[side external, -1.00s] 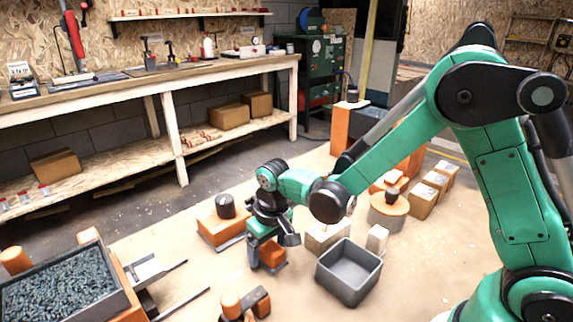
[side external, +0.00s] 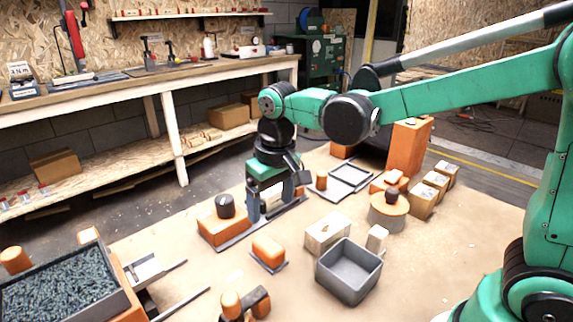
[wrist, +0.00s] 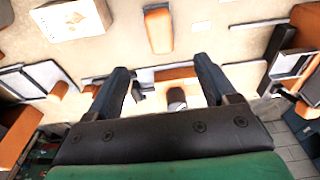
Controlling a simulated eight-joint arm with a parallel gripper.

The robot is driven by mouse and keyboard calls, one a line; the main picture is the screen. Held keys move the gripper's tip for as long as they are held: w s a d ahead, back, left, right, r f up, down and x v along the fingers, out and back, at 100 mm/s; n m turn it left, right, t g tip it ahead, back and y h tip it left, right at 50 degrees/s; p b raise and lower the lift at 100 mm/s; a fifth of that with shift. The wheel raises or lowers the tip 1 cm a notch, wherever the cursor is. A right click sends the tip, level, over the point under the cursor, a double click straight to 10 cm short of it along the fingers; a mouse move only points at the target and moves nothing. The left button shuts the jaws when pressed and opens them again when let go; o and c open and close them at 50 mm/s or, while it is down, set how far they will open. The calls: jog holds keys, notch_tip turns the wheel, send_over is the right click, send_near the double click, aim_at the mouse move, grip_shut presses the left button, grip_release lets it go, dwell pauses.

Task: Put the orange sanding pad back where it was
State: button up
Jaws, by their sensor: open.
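The orange sanding pad (side external: 268,248) looks like a small rounded orange block.
An orange block with a dark knob (side external: 222,228) stands close left of my gripper. An empty grey bin (side external: 348,272) and a pale box (side external: 327,233) are right of the pad. A round orange-topped stand (side external: 388,208) is farther right. A tray of dark pellets (side external: 65,288) is front left.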

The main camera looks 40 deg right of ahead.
jog(key=s+d+r+t, duration=0.1)
jog(key=s+d+t, duration=0.4)
jog(key=s, duration=0.2)
jog(key=shift+s+d+r+t, duration=0.15)
jog(key=shift+s+t, duration=0.15)
jog(key=shift+t, duration=0.1)
dwell(1.1)
